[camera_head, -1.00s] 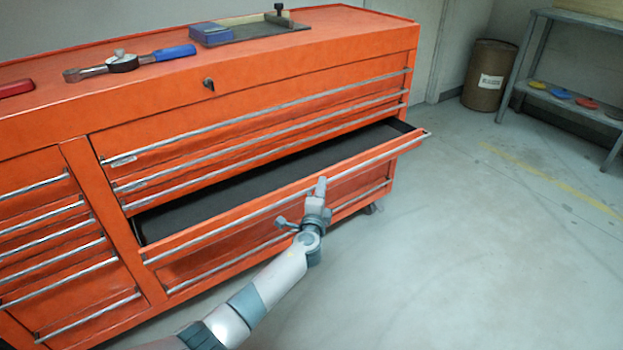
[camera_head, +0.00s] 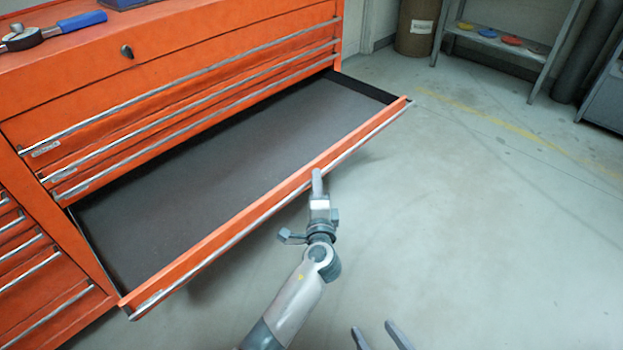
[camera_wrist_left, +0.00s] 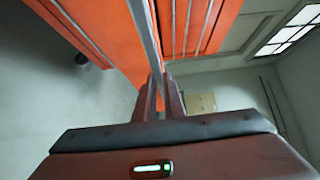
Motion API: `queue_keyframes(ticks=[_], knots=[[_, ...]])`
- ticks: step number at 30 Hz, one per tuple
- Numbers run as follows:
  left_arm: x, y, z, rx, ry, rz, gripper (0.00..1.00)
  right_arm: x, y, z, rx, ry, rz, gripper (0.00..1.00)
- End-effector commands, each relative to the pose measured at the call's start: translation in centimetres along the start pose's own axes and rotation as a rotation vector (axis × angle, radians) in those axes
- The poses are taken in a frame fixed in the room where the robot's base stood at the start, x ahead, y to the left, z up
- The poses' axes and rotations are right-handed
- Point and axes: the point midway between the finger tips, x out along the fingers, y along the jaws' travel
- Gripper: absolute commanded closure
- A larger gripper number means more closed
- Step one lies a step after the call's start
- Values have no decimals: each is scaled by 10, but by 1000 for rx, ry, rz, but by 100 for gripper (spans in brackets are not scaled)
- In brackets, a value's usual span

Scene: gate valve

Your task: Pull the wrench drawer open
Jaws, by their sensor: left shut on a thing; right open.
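The wide drawer (camera_head: 215,165) of the orange tool chest stands well out from the cabinet. Its dark lined floor shows no wrench or other item. A metal handle bar (camera_head: 245,235) runs along its orange front. My left gripper (camera_head: 317,182) is at the right half of that front, shut on the handle. The left wrist view shows the fingers (camera_wrist_left: 160,95) on either side of the bar (camera_wrist_left: 146,40). My right gripper (camera_head: 379,335) shows only its fingertips at the bottom edge, open and empty, over the floor and apart from the drawer.
Shut drawers (camera_head: 190,110) lie above the open one, and a narrower stack (camera_head: 30,265) is at left. A ratchet wrench (camera_head: 50,32) lies on the chest top. The floor (camera_head: 480,230) at right is clear. A brown drum (camera_head: 417,27) and a shelf (camera_head: 505,42) stand behind.

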Motion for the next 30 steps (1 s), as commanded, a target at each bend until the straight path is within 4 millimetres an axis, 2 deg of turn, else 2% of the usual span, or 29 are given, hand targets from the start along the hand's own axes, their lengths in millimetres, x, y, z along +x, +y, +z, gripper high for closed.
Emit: queue_keyframes(ticks=[5,6,8,9,22,26,30], knots=[[0,1,1,1,-2,2,100,0,0,0,0,0,0,50],[0,1,1,1,-3,2,88,0,0,0,0,0,0,50],[0,1,1,1,-2,2,74,0,0,0,-1,0,0,50],[0,1,1,1,-2,2,72,0,0,0,-1,0,0,50],[-4,0,0,-1,0,1,72,0,0,0,-1,-4,0,50],[-16,1,0,-1,0,2,72,-1,0,3,1,-17,0,50],[-35,1,0,-1,0,3,72,-2,1,7,3,-40,2,50]])
